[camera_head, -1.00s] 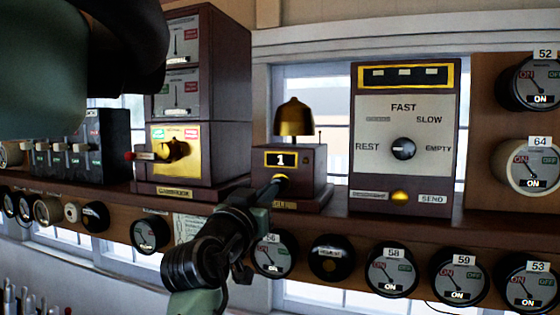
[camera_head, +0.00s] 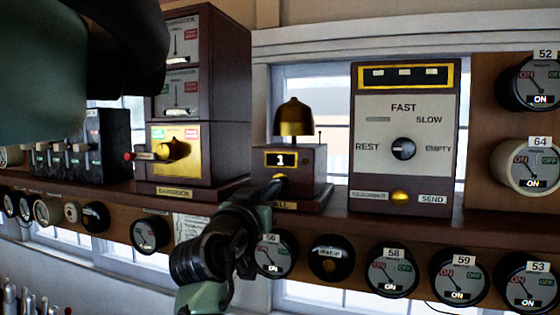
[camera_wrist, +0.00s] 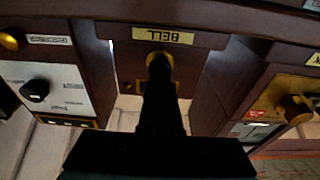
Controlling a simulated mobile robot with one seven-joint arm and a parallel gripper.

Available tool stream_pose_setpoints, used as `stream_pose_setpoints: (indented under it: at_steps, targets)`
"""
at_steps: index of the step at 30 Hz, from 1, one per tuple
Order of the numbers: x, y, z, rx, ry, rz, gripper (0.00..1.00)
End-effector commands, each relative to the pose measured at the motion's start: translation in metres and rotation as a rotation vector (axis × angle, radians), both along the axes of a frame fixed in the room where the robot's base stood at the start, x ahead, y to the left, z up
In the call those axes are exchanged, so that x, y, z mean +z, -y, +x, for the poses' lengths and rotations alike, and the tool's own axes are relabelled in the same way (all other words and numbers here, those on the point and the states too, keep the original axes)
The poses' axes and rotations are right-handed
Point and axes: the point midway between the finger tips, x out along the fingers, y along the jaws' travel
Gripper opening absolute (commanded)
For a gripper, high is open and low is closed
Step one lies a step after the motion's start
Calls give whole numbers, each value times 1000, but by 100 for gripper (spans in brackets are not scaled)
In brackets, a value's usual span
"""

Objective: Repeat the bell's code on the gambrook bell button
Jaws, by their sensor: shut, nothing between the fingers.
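The bell box (camera_head: 308,175) is a dark wooden case on the shelf, with a brass bell (camera_head: 295,118) on top and a window reading "1". A small brass button (camera_head: 281,177) sits low on its front. My gripper (camera_head: 275,186) is shut and empty, its tips right at this button. In the wrist view, the gripper (camera_wrist: 158,62) overlaps the brass button (camera_wrist: 153,56) beneath the upside-down "BELL" plate (camera_wrist: 163,35). I cannot tell whether the tips touch or press it. My fingers partly hide the button and the box's lower plate.
Left stands a tall instrument case (camera_head: 205,110) with a brass-faced knob panel. Right stands a panel (camera_head: 403,135) with a REST/FAST/SLOW/EMPTY dial and a brass button by "SEND". Numbered round gauges (camera_head: 391,268) line the shelf's front below. My arm covers the upper left.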

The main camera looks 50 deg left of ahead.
Motion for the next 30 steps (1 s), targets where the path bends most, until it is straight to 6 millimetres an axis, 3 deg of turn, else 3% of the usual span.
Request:
stream_pose_setpoints:
  at_steps: [8, 30]
  targets:
    - [0, -1, 3, -1, 1, 1, 0]
    - [0, 11, -21, 1, 1, 2, 0]
